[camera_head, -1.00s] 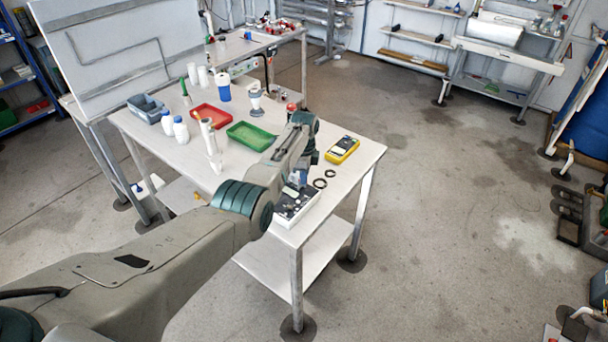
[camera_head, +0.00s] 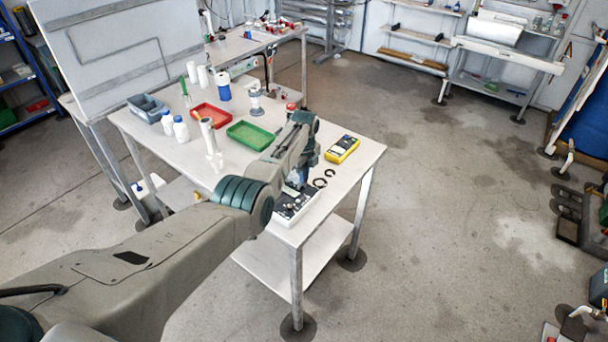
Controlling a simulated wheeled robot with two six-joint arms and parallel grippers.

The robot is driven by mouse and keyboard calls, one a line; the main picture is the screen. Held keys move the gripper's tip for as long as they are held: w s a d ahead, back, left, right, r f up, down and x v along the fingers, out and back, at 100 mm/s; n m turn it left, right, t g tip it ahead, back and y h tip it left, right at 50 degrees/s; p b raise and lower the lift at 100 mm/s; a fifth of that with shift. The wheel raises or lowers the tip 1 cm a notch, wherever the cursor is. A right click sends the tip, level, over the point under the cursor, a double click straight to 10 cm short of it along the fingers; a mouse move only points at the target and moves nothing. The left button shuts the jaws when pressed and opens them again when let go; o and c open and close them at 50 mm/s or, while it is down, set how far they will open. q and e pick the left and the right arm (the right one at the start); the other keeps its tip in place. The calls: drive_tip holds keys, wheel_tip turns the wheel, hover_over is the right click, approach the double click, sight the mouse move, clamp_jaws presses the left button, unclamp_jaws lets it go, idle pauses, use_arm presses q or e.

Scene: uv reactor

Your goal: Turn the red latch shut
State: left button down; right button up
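I cannot make out a red latch. A small red-topped item (camera_head: 291,107) shows just behind my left wrist, too small to identify. My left arm reaches in from the left over the near end of the table. My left gripper (camera_head: 299,181) points down at a white box with a dark top (camera_head: 293,207) at the table's near edge. The arm hides part of this box, and the fingers are too small and covered to show whether they are open, shut or touching it. My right gripper is not in view.
On the white table (camera_head: 235,180) stand a red tray (camera_head: 211,115), a green tray (camera_head: 249,136), white bottles (camera_head: 181,129) and a white upright stand (camera_head: 211,145). A yellow meter (camera_head: 342,149) and dark rings (camera_head: 320,183) lie right of the gripper.

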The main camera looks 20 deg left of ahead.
use_arm(q)
drive_tip(key=shift+w+r, duration=0.15)
drive_tip(key=shift+r, duration=0.05)
drive_tip(key=c, duration=1.6)
unclamp_jaws()
drive_tip(key=shift+f, duration=0.1)
wheel_tip(320, 180, up, 11)
drive_tip(key=shift+f+b, duration=0.1)
drive_tip(key=shift+b, duration=1)
